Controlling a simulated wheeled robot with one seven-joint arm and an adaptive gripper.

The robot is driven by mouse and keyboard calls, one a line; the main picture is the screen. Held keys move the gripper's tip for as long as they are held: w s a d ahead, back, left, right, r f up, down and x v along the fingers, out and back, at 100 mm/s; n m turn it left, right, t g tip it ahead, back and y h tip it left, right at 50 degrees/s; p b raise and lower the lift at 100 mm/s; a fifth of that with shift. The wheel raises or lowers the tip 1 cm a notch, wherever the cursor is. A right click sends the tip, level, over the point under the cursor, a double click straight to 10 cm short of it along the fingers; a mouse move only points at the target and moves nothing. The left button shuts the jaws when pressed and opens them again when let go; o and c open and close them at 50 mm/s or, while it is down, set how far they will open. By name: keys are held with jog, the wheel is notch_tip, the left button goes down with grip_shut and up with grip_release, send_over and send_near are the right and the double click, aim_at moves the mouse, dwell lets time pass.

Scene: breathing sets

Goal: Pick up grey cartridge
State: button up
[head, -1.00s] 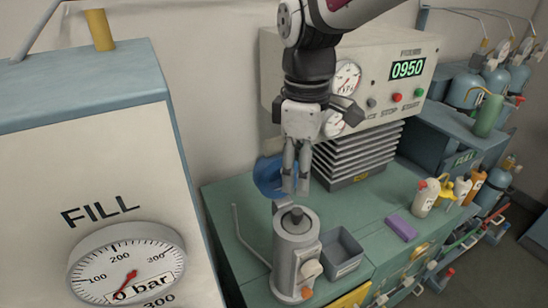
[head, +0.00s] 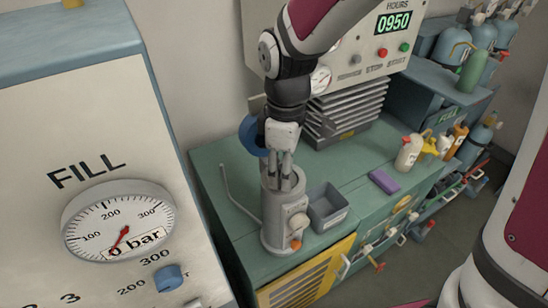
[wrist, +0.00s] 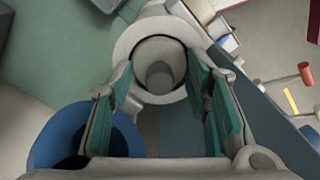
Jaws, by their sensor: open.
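A grey cylindrical housing (head: 277,222) stands upright on the green bench, with an orange knob low on its front. In the wrist view its pale round rim (wrist: 122,48) surrounds a dark opening, and a grey round-topped piece, probably the grey cartridge (wrist: 160,74), sits inside. My gripper (head: 279,180) points down at the top of the housing, fingers at its mouth. In the wrist view its open fingers (wrist: 162,92) lie either side of the grey piece, with nothing visibly held. I cannot tell whether they touch the housing. The cartridge's lower part is hidden.
A grey open bin (head: 328,212) stands just right of the housing. A blue round object (head: 250,136) is behind my gripper. A purple block (head: 384,181) and several bottles stand farther right. The FILL panel (head: 90,130) rises at the left.

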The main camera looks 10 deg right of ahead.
grip_shut()
jog(key=shift+r, duration=0.15)
